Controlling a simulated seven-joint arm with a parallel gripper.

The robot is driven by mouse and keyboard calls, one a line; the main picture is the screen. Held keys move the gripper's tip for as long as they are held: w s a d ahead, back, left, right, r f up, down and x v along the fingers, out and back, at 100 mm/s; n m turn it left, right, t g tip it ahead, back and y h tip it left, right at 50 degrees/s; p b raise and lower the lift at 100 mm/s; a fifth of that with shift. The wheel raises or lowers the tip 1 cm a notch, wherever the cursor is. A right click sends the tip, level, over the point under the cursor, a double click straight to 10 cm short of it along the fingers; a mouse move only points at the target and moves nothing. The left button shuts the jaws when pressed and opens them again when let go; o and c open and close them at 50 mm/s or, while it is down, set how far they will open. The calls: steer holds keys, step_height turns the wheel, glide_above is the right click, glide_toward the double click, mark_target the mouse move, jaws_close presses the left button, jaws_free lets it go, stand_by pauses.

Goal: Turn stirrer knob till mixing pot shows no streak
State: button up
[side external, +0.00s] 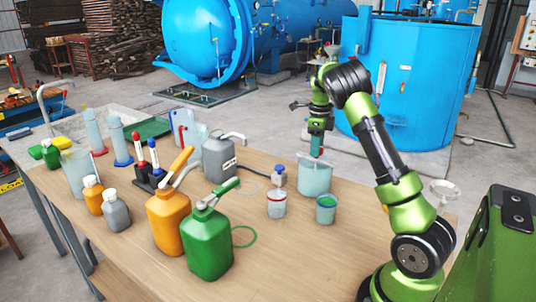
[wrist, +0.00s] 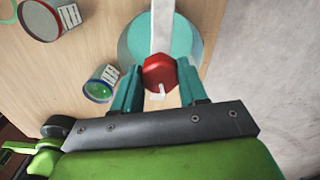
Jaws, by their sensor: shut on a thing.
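The mixing pot (side external: 314,178) is a pale teal vessel near the right part of the bench; from above, in the wrist view (wrist: 193,38), its round top is partly hidden by a white bar (wrist: 162,25). The red stirrer knob (wrist: 159,71) is faceted, with a small white pointer toward the bottom of the picture. My gripper (side external: 316,150) points down over the pot. In the wrist view its teal fingers (wrist: 160,78) are shut on the knob, one on each side. I cannot tell from either view whether the pot shows a streak.
A cup of green liquid (side external: 326,209) and a jar with a red band (side external: 277,205) stand close to the pot. Green (side external: 209,243) and orange (side external: 169,218) jugs and a grey canister (side external: 218,160) stand farther left. The front right bench is clear.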

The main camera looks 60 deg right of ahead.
steer(key=o, duration=1.1)
steer(key=shift+c, duration=0.2)
steer(key=shift+r, duration=0.1)
step_height(320, 180, up, 17)
steer(key=shift+f, duration=0.2)
